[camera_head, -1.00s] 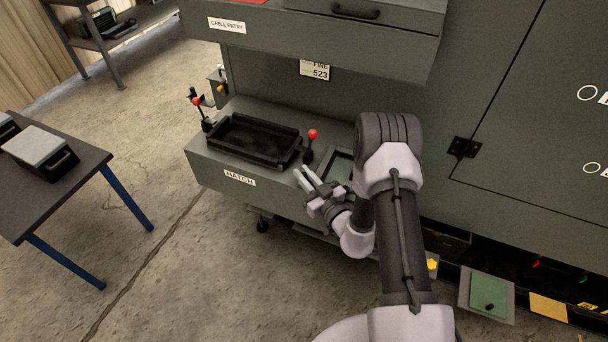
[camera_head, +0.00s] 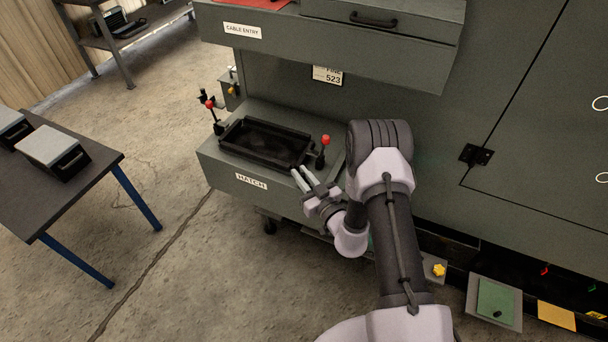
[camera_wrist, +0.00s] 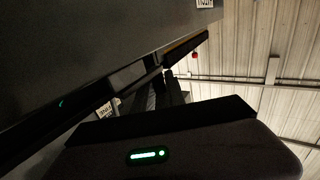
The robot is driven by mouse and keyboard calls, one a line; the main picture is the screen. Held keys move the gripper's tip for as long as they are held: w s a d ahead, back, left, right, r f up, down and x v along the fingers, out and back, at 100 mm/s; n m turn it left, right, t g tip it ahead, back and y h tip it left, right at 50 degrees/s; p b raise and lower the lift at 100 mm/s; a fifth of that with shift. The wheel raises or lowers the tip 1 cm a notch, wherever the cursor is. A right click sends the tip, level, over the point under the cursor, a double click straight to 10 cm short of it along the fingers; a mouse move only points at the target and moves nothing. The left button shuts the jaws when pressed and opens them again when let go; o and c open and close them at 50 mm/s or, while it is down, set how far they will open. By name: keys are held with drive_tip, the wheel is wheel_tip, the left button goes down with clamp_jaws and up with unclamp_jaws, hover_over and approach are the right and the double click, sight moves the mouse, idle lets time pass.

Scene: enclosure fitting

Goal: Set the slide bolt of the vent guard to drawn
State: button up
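I cannot make out a vent guard label or a slide bolt in either view. My gripper (camera_head: 300,176) is in the head view, over the front edge of the grey ledge labelled HATCH (camera_head: 251,181). Its two pale fingers stand apart with nothing between them. A black rectangular frame (camera_head: 246,152) lies on the ledge to the left of the fingers. My arm hides part of the ledge's right end. The wrist view is dark and shows no clear bolt.
A CABLE ENTRY box (camera_head: 243,31) overhangs above the ledge. A dark table (camera_head: 90,178) with grey boxes stands at the left, with clear floor between. A yellow knob (camera_head: 438,270) and a green panel (camera_head: 495,299) sit low at the right.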

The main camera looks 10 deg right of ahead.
drive_tip(key=o, duration=0.4)
drive_tip(key=shift+a, duration=0.25)
drive_tip(key=shift+d, duration=0.1)
drive_tip(key=p+v, duration=0.3)
drive_tip(key=v, duration=1.4)
drive_tip(key=shift+s, duration=0.15)
drive_tip(key=shift+d, duration=0.1)
